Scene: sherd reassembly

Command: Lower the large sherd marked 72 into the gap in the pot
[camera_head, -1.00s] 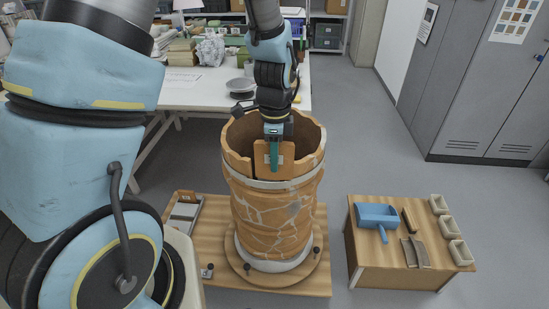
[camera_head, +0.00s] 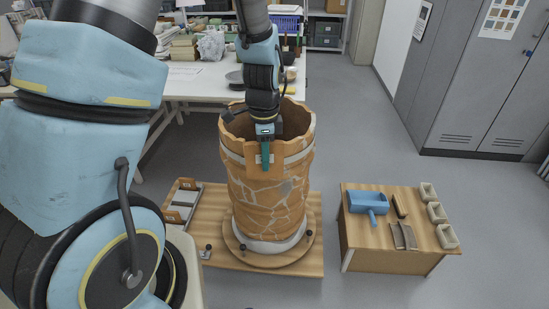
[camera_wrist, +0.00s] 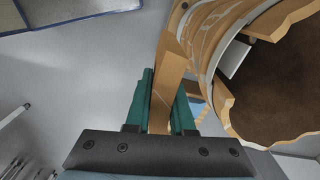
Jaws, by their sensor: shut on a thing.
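The large sherd (camera_head: 252,152) is a flat tan piece held upright at the near rim of the tall, crackled brown pot (camera_head: 266,205). My gripper (camera_head: 265,158) has green fingers shut on it from above. In the head view the sherd overlaps the pot's white band and seems to stand just outside the near wall. In the wrist view the sherd (camera_wrist: 166,85) shows edge-on between the green fingers, close beside the pot's outer wall (camera_wrist: 207,35). I cannot tell whether it touches the pot. Its marking is not readable, and the gap is largely hidden behind sherd and gripper.
The pot stands on a round turntable (camera_head: 233,248) on a wooden platform (camera_head: 222,262). A low wooden table (camera_head: 375,259) at right holds a blue scoop (camera_head: 368,205), curved pieces and small trays (camera_head: 447,236). A white worktable (camera_head: 190,90) is behind; grey lockers stand at right.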

